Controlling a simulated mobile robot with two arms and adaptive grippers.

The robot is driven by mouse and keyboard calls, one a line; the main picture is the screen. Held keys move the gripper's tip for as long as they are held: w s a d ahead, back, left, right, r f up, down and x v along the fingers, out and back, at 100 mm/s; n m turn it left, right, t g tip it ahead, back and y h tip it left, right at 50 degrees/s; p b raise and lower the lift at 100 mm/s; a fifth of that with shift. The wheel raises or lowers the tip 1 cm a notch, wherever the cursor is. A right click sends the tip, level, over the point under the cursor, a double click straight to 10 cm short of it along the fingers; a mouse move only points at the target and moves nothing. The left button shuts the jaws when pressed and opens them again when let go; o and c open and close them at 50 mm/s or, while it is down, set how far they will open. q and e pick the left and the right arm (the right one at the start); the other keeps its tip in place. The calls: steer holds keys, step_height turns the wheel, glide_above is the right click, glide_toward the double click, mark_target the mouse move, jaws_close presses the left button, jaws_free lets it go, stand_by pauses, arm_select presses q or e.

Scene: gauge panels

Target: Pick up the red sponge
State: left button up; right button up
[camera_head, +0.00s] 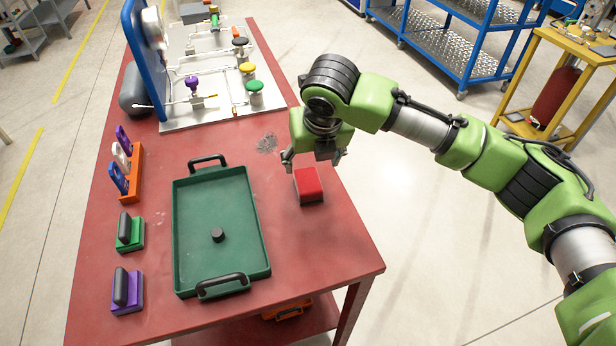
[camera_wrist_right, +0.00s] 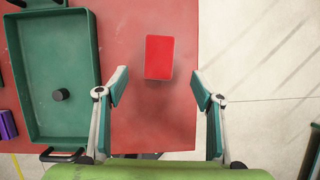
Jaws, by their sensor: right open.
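The red sponge (camera_head: 309,184) lies on the red table near its right edge, to the right of the green tray. It has a bright red top and a darker lower part. My right gripper (camera_head: 313,158) is above and slightly behind it, open and empty. In the right wrist view the red sponge (camera_wrist_right: 159,57) lies ahead of the two spread fingertips (camera_wrist_right: 159,88), roughly centred between them, and they do not touch it. My left gripper is not in view.
A green tray (camera_head: 181,240) with black handles holds a small black knob (camera_head: 218,235). Green (camera_head: 130,232) and purple (camera_head: 127,292) handled blocks and an orange rack (camera_head: 130,178) stand at left. A gauge panel with valves (camera_head: 220,110) stands behind. Bare table surrounds the sponge.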

mark_target(308, 180)
steer(key=x, duration=0.5)
steer(key=shift+s+f, duration=0.1)
steer(key=shift+f, duration=0.2)
steer(key=p+x, duration=0.1)
steer(key=x, duration=0.3)
steer(key=shift+f+p, duration=0.3)
steer(key=shift+f, duration=0.05)
steer(key=shift+w+f, duration=0.25)
steer(key=shift+f, duration=0.25)
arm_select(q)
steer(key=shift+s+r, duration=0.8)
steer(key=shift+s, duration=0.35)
arm_select(e)
steer(key=c, duration=1)
